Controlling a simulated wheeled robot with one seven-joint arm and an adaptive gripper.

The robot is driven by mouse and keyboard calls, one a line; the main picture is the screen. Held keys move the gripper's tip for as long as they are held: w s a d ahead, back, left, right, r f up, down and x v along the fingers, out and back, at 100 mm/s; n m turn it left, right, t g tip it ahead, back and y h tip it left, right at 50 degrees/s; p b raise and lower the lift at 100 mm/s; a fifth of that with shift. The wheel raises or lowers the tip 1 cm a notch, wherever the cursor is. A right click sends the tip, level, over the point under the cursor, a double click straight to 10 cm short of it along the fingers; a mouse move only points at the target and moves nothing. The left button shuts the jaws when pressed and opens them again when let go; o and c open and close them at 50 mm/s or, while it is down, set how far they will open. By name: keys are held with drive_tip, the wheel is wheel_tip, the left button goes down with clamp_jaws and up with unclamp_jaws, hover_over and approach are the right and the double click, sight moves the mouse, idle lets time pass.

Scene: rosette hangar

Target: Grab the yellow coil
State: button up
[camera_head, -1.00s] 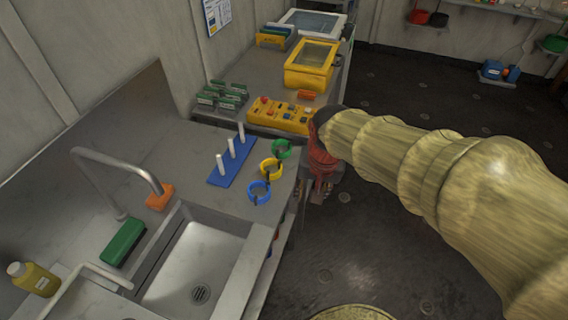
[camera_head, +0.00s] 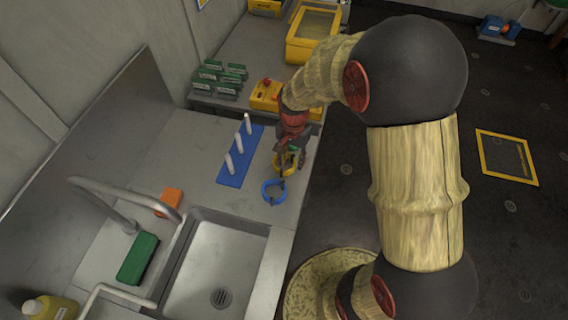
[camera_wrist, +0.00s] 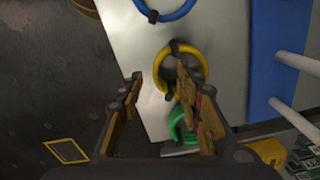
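The yellow coil (camera_head: 277,167) is a ring with a dark clip. It lies on the grey counter (camera_head: 205,196), between the blue coil (camera_head: 273,198) and the green coil. My gripper (camera_head: 289,161) is low over the yellow coil and partly hides it and the green coil in the head view. In the wrist view my gripper (camera_wrist: 160,77) is open, with nothing held. Its right finger overlaps the yellow coil (camera_wrist: 158,70), and its left finger is left of it. I cannot tell whether they touch. The green coil (camera_wrist: 173,127) shows between the fingers.
A blue base with several white pegs (camera_head: 233,170) stands left of the coils. The sink (camera_head: 217,262) is at the front. A yellow control box (camera_head: 264,95) and green blocks (camera_head: 213,80) are behind. The counter's right edge is close to the coils.

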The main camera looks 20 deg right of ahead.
sight(292, 165)
wheel_tip(292, 165, down, 3)
drive_tip(key=shift+f+b, duration=0.2)
drive_tip(key=shift+b, duration=0.1)
drive_tip(key=c, duration=0.3)
clamp_jaws()
